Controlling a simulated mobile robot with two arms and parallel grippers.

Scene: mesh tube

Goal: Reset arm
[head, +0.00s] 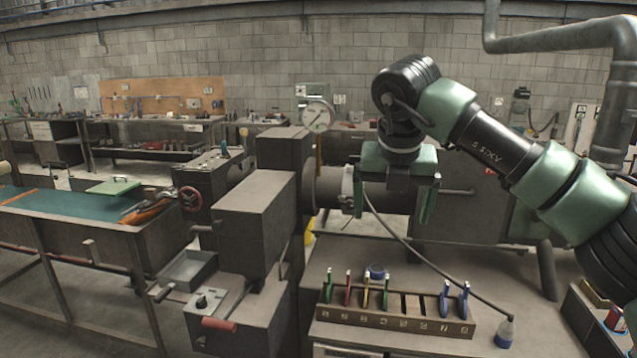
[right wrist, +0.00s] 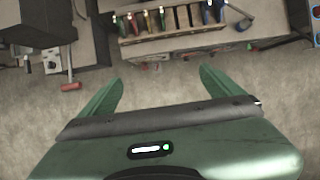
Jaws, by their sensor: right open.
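My right gripper (head: 392,200) hangs from the green and black right arm in the head view, above the bench and in front of the dark machine cylinder. Its two green fingers are spread apart with nothing between them. In the right wrist view the fingers (right wrist: 150,95) are also apart, with bare floor showing between them. My left gripper is in neither view.
A wooden rack (head: 395,320) with green, red, yellow and blue handled tools stands on the bench below my right gripper.

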